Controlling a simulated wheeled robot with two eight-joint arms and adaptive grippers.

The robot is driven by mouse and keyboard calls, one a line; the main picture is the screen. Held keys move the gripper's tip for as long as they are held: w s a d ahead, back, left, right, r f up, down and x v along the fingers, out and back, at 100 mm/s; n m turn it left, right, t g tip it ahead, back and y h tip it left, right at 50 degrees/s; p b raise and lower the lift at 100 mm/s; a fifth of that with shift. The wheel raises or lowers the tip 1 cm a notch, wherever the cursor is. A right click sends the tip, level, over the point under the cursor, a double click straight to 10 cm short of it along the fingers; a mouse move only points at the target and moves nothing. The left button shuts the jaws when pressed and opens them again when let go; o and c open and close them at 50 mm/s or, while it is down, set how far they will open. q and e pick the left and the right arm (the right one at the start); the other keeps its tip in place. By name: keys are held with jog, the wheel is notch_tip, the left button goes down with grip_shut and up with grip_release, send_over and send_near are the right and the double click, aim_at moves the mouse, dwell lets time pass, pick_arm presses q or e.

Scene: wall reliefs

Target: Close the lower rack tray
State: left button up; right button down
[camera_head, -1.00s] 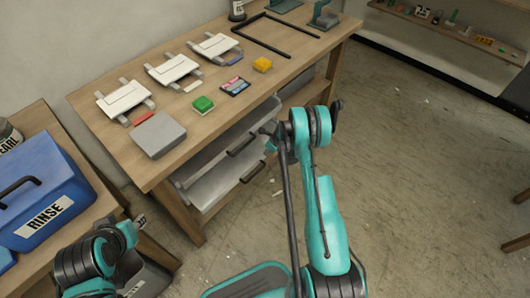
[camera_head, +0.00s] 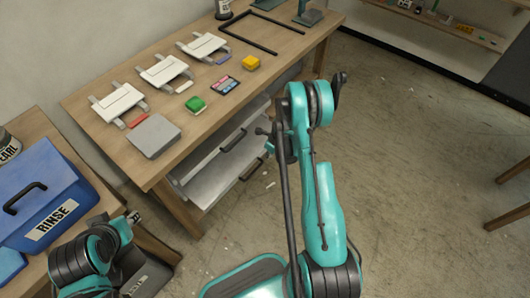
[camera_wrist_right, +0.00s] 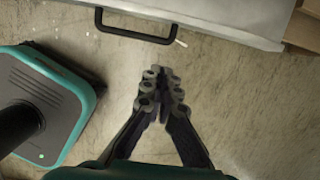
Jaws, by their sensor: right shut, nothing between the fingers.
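The lower rack tray (camera_head: 212,188) is a pale, shallow tray under the workbench, pulled out past the bench front. Its dark bar handle (camera_head: 251,169) faces the floor side. In the right wrist view the tray's handle (camera_wrist_right: 136,39) and pale edge lie at the top. My right gripper (camera_wrist_right: 160,85) is shut and empty, over the floor and apart from the handle. In the head view the right gripper (camera_head: 263,132) is small and dark beside my teal arm.
An upper tray handle (camera_head: 233,140) is just above the lower tray. The workbench (camera_head: 180,105) carries white holders, a grey box (camera_head: 154,136), green and yellow blocks and a black frame. A blue RINSE box (camera_head: 42,195) stands at left. The floor right of the bench is mostly clear.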

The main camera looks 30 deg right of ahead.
aim_at(250, 155)
jog(key=w+f+b, duration=0.1)
jog(key=f, duration=0.2)
jog(key=w+a+f+b, duration=0.1)
jog(key=w+f+b, duration=0.1)
jog(key=f, duration=0.1)
jog(key=w+a+f+b, duration=0.1)
jog(key=w+f, duration=0.1)
jog(key=f, duration=0.1)
jog(key=shift+f, duration=0.1)
jog(key=shift+w+a+b, duration=0.2)
jog(key=shift+w+b, duration=0.15)
jog(key=shift+w, duration=0.05)
jog(key=w, duration=0.1)
jog(key=w+a, duration=0.1)
jog(key=w, duration=0.1)
jog(key=w+a, duration=0.1)
jog(key=shift+w, duration=0.35)
jog(key=shift+d, duration=0.1)
